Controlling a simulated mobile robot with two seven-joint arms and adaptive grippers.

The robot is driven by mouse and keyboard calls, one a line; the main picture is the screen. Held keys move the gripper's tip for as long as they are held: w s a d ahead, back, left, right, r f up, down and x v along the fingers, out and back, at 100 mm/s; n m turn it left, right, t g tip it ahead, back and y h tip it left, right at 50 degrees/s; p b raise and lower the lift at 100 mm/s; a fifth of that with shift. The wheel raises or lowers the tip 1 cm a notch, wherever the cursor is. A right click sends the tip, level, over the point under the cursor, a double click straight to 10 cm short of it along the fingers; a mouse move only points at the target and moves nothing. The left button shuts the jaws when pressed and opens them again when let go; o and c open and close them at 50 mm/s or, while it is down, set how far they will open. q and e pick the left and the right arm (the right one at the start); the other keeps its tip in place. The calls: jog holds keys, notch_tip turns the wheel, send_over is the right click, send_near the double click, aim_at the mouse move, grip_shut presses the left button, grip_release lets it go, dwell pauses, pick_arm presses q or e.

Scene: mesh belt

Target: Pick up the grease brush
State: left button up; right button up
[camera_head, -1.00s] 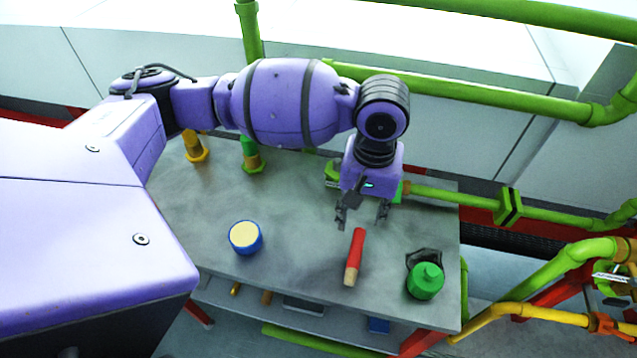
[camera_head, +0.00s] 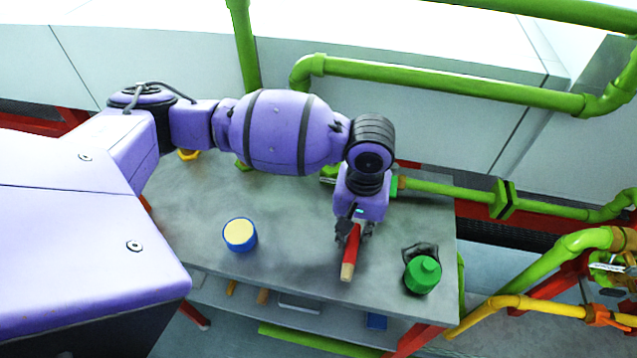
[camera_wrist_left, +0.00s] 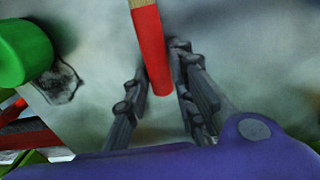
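The grease brush, with a red handle and a pale tan end, lies on the grey table; its handle (camera_head: 351,252) points up toward my left gripper (camera_head: 355,236). In the left wrist view the red handle (camera_wrist_left: 152,50) reaches in from the top between the two dark fingers of the left gripper (camera_wrist_left: 158,65). The fingers stand apart on either side of the handle, with a gap showing on the left; the right finger is very close to it, and I cannot tell whether they touch. My right gripper is not in view.
A blue-rimmed tin with a cream top (camera_head: 240,234) stands on the left. The grey table (camera_head: 290,255) is clear between tin and brush. Green pipes (camera_head: 450,88) run behind.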

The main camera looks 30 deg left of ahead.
pick_arm(q)
grip_shut()
jog(key=shift+r, duration=0.1)
jog(key=shift+w+r, duration=0.1)
